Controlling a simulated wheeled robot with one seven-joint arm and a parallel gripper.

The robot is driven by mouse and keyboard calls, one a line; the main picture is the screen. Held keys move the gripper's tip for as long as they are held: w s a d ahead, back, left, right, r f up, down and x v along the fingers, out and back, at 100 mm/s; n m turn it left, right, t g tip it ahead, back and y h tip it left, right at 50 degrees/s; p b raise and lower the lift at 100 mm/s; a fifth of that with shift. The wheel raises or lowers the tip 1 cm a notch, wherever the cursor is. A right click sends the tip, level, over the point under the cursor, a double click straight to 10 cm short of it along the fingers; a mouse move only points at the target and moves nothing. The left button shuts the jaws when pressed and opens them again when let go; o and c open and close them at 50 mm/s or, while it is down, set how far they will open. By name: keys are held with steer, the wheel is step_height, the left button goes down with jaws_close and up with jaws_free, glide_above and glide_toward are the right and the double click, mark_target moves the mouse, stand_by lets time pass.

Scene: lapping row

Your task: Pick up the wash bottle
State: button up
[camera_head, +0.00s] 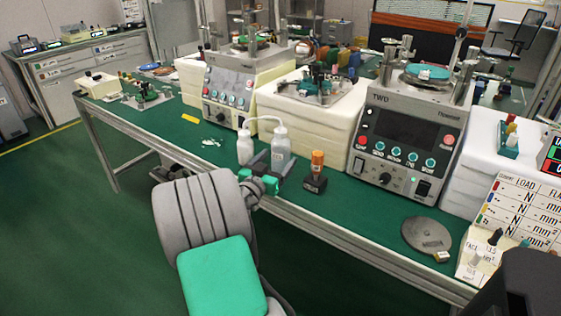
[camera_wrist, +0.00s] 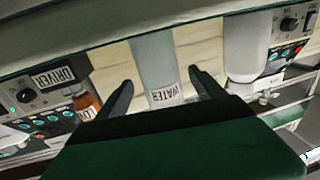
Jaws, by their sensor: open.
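The wash bottle (camera_head: 281,148) is a pale, translucent bottle with a white cap and a curved spout tube. It stands upright near the front edge of the green bench. In the wrist view the wash bottle (camera_wrist: 154,62) carries a WATER label that appears upside down. My gripper (camera_head: 275,168) is open, low in front of the bottle. In the wrist view the bottle shows between the two dark fingers of my gripper (camera_wrist: 160,84), with a gap on each side. I cannot tell how deep the bottle sits between them. Its lower part is partly hidden by my gripper in the head view.
A second white bottle (camera_head: 244,147) stands close on the left. A driver (camera_head: 316,172) with an orange top and dark base stands close on the right. White blocks and lapping machines (camera_head: 405,125) stand behind. A round grey plate (camera_head: 426,234) lies further right.

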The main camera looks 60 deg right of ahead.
steer(key=d, duration=0.5)
steer(key=shift+d+f, duration=0.2)
steer(key=shift+d, duration=0.1)
steer(key=shift+c, duration=0.2)
steer(key=c, duration=1.7)
steer(key=shift+r, duration=0.1)
steer(key=shift+r, duration=0.1)
